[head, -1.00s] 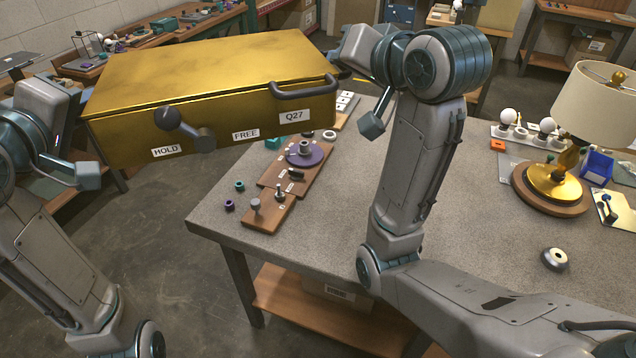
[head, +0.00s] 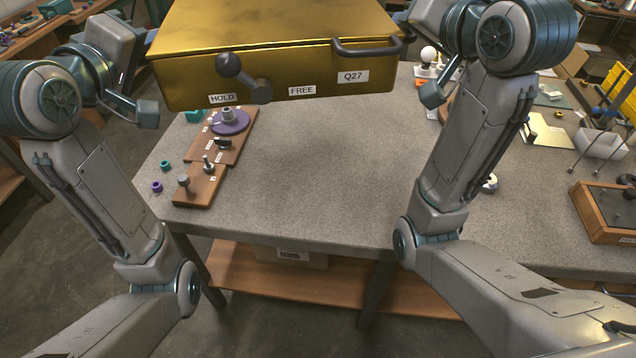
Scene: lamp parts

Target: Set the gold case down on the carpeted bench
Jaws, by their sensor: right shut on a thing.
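The gold case (head: 290,35) is a large closed box with a dark handle, a knob lever and labels HOLD, FREE and Q27. It is held in the air at the top of the head view, above the far part of a bench (head: 310,190) with a grey, speckled, carpet-like top. My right gripper (head: 430,92) is at the case's right side, shut on it. My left gripper (head: 146,112) is by its left side; its far finger is hidden, so its grip is unclear.
A wooden board (head: 205,180) with small fittings lies on the bench's left part, beside small teal and purple rings (head: 157,187). A wood-framed box (head: 606,212) and a white tray (head: 600,143) are at the right. The bench's middle front is clear.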

